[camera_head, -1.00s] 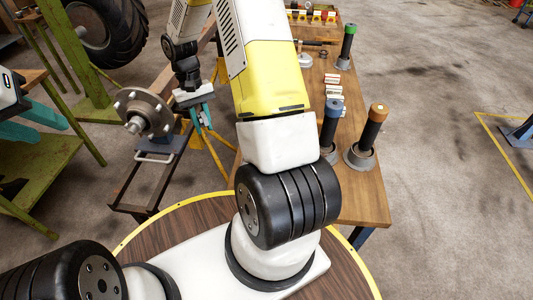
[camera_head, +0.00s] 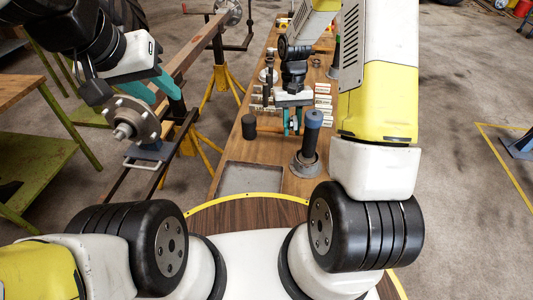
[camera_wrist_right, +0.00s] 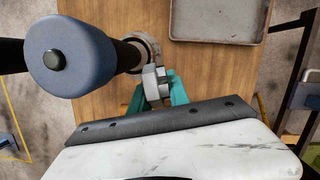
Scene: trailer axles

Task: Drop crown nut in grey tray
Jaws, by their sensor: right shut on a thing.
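My right gripper (camera_head: 292,122) is above the wooden table, just behind and left of a blue-topped post. In the right wrist view my right gripper (camera_wrist_right: 160,88) has teal fingers shut on a small grey crown nut (camera_wrist_right: 152,78). The nut is partly hidden between the fingers. The grey tray (camera_head: 251,178) lies at the table's near left corner, nearer than the gripper. The tray (camera_wrist_right: 217,20) also shows at the top of the right wrist view. My left gripper (camera_head: 165,86) is beside the wheel hub at left; its finger opening is unclear.
The blue-topped post (camera_head: 312,135) stands in a grey base close to my right gripper; its cap (camera_wrist_right: 70,57) looms large in the wrist view. A short black cylinder (camera_head: 249,127) stands behind the tray. The hub (camera_head: 128,122) and axle stand are at left.

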